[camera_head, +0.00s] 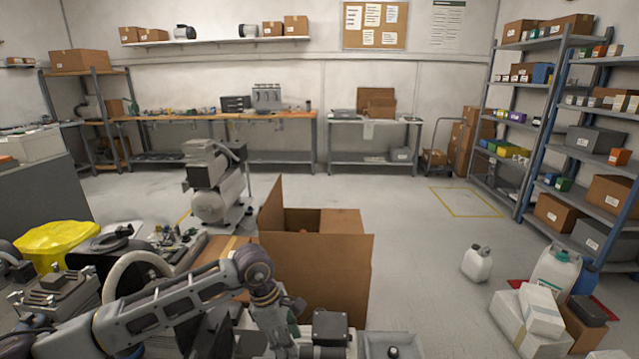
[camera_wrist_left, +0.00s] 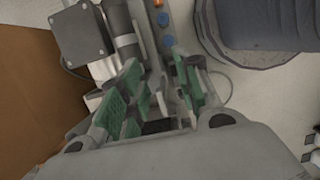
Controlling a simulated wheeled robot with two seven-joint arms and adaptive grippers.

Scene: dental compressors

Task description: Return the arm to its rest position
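My left arm (camera_head: 170,302) comes in from the lower left of the head view and bends down at its wrist. My left gripper (camera_head: 283,322) hangs in front of the open cardboard box, above equipment at the bottom edge. In the left wrist view, the gripper's (camera_wrist_left: 160,75) green-padded fingers stand apart with a gap between them, and I see nothing held. A dark grey box-shaped part (camera_wrist_left: 78,32) and a cylinder lie just beyond the fingers. The right gripper is not in view.
The open cardboard box (camera_head: 318,270) stands close behind my left gripper. A compressor (camera_head: 212,185) stands behind it. White canisters (camera_head: 477,263) and boxes stand at right. The middle right floor is clear.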

